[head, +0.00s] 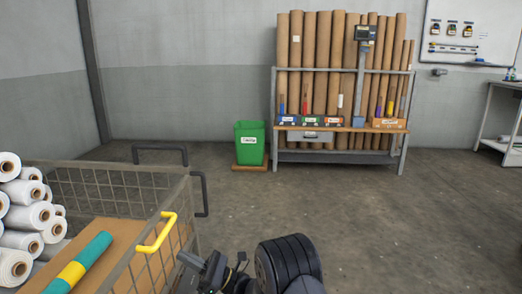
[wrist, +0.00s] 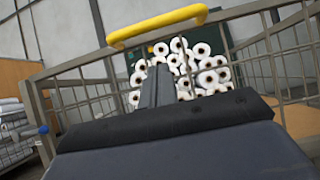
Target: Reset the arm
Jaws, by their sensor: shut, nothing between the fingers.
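My gripper (head: 190,262) is low in the head view, just right of the wire cart's side and below its yellow handle (head: 158,233). Its dark fingers (wrist: 157,85) point toward the cart in the wrist view, shut and empty. The yellow handle also shows at the top of the wrist view (wrist: 158,25), beyond the fingertips and apart from them as far as I can tell. My arm's dark joint covers the bottom middle of the head view.
A green bin (head: 249,143) and a rack of brown tubes (head: 340,155) stand at the back wall. The floor between is clear.

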